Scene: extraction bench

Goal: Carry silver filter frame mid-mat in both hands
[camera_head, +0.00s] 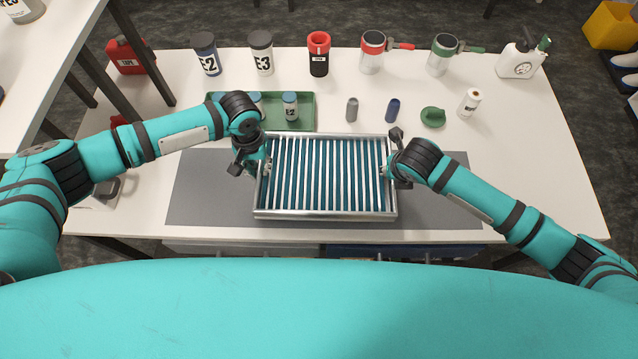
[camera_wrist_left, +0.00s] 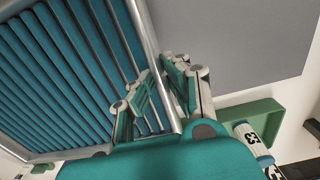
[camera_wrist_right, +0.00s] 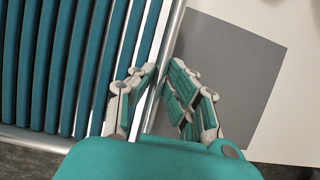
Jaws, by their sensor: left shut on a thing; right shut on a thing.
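The silver filter frame (camera_head: 325,213) has a metal rim and slats with teal between them. It is over the middle of the grey mat (camera_head: 205,200); I cannot tell if it touches the mat. My left gripper (camera_head: 262,168) is shut on its left side rim; the frame's rim also passes between the fingers in the left wrist view (camera_wrist_left: 160,95). My right gripper (camera_head: 388,171) is shut on the right side rim; the right wrist view shows this rim (camera_wrist_right: 165,70) between the fingers. The fingertips are partly hidden in the head view.
A green tray (camera_head: 308,112) with small jars lies behind the frame at left. A grey vial (camera_head: 352,109), a blue vial (camera_head: 392,110), a green object (camera_head: 433,117) and a white bottle (camera_head: 470,103) stand behind it. Several canisters line the back. Mat shows free on both sides.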

